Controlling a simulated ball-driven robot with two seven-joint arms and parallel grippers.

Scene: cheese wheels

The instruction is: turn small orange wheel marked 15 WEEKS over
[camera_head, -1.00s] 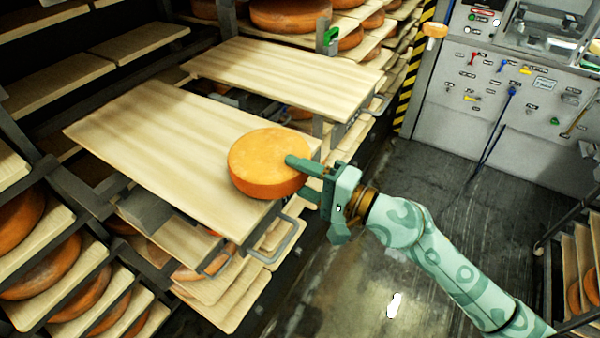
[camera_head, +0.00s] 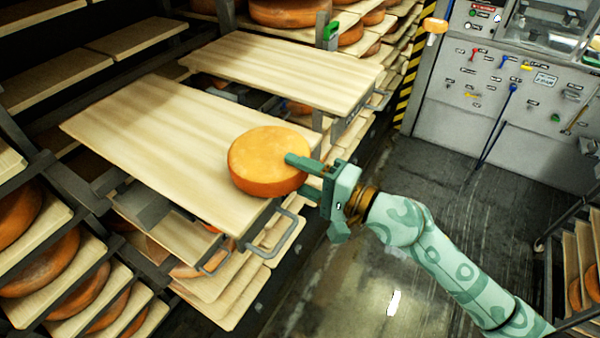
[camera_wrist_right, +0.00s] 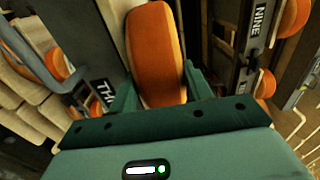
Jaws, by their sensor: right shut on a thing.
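The small orange wheel (camera_head: 262,158) lies flat, or nearly flat, at the front right end of a pulled-out wooden board (camera_head: 150,125). No 15 WEEKS marking can be read on it. My right gripper (camera_head: 300,175) is shut on the wheel's right edge, one finger over the top face and the other lower at its side. In the right wrist view the wheel (camera_wrist_right: 156,50) shows edge-on between the two fingers. I cannot tell whether the wheel touches the board all round. My left gripper is not in view.
A second pulled-out board (camera_head: 285,75) behind is empty. Racks with several orange wheels stand at left and back. Metal handles (camera_head: 278,238) stick out below the board's front end. A grey control panel (camera_head: 500,100) stands at the back right. The floor between is clear.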

